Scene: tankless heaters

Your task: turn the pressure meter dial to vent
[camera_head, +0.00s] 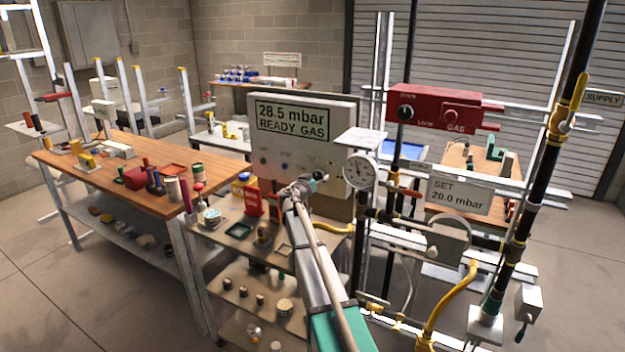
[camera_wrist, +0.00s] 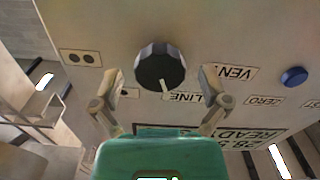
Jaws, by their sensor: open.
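The pressure meter (camera_head: 340,110) is a pale box whose screen reads 28.5 mbar READY GAS. Its black fluted dial (camera_wrist: 160,66) fills the upper middle of the wrist view, where the face appears inverted.
A blue button (camera_wrist: 293,77) by the ZERO label is right of the dial in the wrist view. A round gauge (camera_head: 360,171), pipes and a red gas box (camera_head: 435,108) stand right of the meter. A cluttered wooden bench (camera_head: 125,160) is at left.

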